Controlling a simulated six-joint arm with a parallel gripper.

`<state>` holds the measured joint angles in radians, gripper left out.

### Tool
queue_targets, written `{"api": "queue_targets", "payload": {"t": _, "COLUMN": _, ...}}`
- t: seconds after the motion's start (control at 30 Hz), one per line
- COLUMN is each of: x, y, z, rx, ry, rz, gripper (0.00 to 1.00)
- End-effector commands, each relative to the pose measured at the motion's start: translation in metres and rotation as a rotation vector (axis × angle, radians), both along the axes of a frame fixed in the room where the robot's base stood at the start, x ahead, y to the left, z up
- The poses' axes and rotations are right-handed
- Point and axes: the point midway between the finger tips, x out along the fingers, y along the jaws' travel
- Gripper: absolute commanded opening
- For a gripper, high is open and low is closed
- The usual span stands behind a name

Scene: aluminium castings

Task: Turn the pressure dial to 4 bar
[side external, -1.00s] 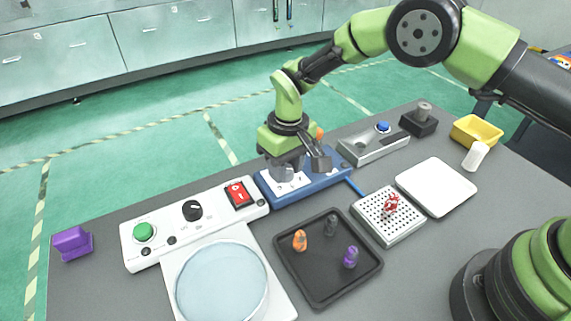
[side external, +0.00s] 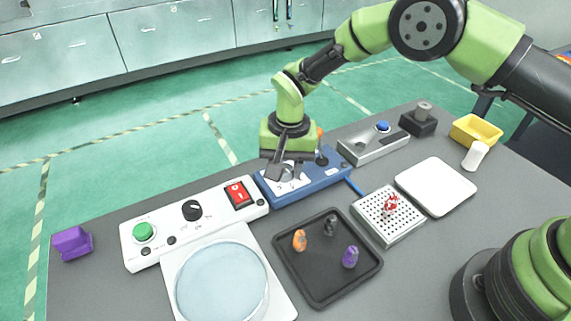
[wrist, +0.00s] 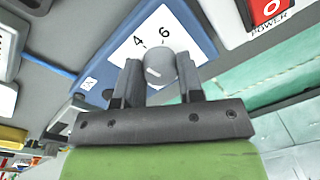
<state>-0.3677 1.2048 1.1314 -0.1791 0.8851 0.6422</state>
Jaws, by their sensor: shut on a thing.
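The pressure dial is a round grey knob (wrist: 158,66) on a white scale plate (wrist: 128,48) of a blue unit (wrist: 188,28). The numbers 4 and 6 show on the scale beyond the knob; other numbers are hidden. A short pale mark shows on the knob, but I cannot tell which number it points to. My gripper (wrist: 160,78) has one finger on each side of the knob and is shut on it. In the side view my gripper (side external: 284,174) is down over the blue unit (side external: 330,175) and mostly hides the dial.
The white control panel (side external: 150,262) with a red power switch (side external: 238,194) stands left of the blue unit. A black tray (side external: 320,290) with small figures lies in front. A perforated block (side external: 385,238) and a grey box with a blue button (side external: 372,150) are to the right.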

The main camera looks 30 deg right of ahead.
Motion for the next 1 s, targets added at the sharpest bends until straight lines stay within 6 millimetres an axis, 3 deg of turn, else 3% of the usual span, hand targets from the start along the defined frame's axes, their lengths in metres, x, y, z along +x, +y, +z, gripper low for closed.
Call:
{"api": "queue_targets", "payload": {"t": 0.3, "x": 0.0008, "y": -0.0002, "z": 0.0001, "rx": -0.001, "ry": -0.005, "rz": -0.110, "gripper": 0.11}}
{"api": "queue_targets", "payload": {"t": 0.8, "x": 0.0010, "y": -0.0003, "z": 0.0000, "rx": -0.001, "ry": -0.006, "rz": -0.130, "gripper": 0.11}}
{"api": "queue_targets", "payload": {"t": 0.83, "x": 0.0010, "y": -0.0003, "z": 0.0000, "rx": -0.001, "ry": -0.006, "rz": -0.130, "gripper": 0.37}}
{"api": "queue_targets", "payload": {"t": 0.93, "x": 0.0007, "y": -0.0003, "z": 0.0000, "rx": -0.001, "ry": -0.005, "rz": -0.130, "gripper": 0.60}}
{"api": "queue_targets", "payload": {"t": 1.0, "x": 0.0006, "y": -0.0002, "z": 0.0000, "rx": 0.000, "ry": -0.004, "rz": -0.130, "gripper": 0.60}}
